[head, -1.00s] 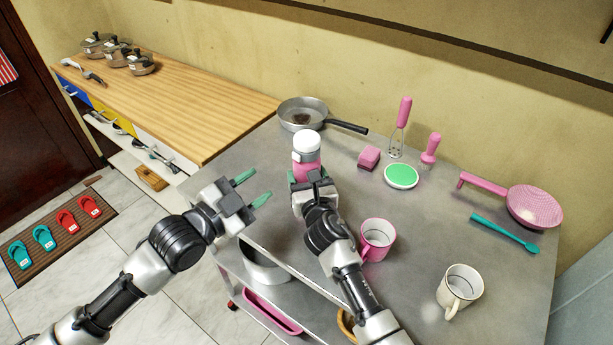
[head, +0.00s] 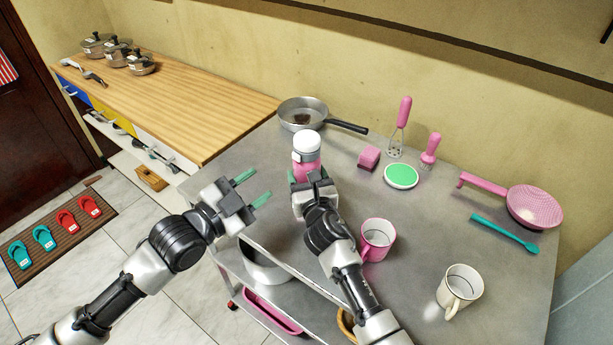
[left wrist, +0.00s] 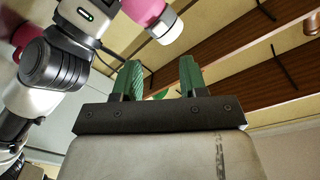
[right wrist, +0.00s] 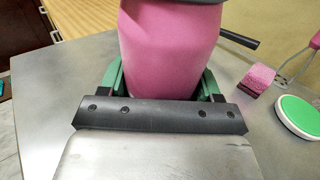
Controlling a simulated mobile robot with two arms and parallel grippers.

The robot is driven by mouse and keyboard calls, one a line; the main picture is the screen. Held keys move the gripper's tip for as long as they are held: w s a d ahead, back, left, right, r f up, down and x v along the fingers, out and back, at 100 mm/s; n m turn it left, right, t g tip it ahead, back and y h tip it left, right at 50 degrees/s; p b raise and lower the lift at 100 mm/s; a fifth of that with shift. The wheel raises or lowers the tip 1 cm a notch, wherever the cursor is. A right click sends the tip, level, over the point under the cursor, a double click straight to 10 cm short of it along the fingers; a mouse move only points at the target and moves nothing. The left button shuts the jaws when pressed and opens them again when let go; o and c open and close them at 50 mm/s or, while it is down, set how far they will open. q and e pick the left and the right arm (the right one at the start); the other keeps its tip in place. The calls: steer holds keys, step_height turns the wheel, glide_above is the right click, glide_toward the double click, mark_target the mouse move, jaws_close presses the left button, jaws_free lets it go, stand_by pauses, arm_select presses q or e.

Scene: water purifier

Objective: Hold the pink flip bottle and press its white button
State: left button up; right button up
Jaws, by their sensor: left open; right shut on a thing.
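The pink flip bottle (head: 306,165) with a white cap stands upright on the grey metal table (head: 420,270) in the head view. My right gripper (head: 309,182) is shut around its pink body, and the right wrist view shows the pink body (right wrist: 172,50) between the green fingers. The white button cannot be made out clearly. My left gripper (head: 257,187) is open and empty, left of the bottle and apart from it. In the left wrist view, its green fingers (left wrist: 162,80) point up, with the bottle's white cap (left wrist: 166,27) above them.
A frying pan (head: 303,113) lies behind the bottle. A pink mug (head: 377,239) stands close to my right forearm, and a white mug (head: 461,288) stands further right. A pink block (head: 369,157) and a green-topped round item (head: 401,176) lie right of the bottle.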

arm_select(q)
steer(key=shift+c, duration=0.3)
jaws_close()
stand_by(1.3)
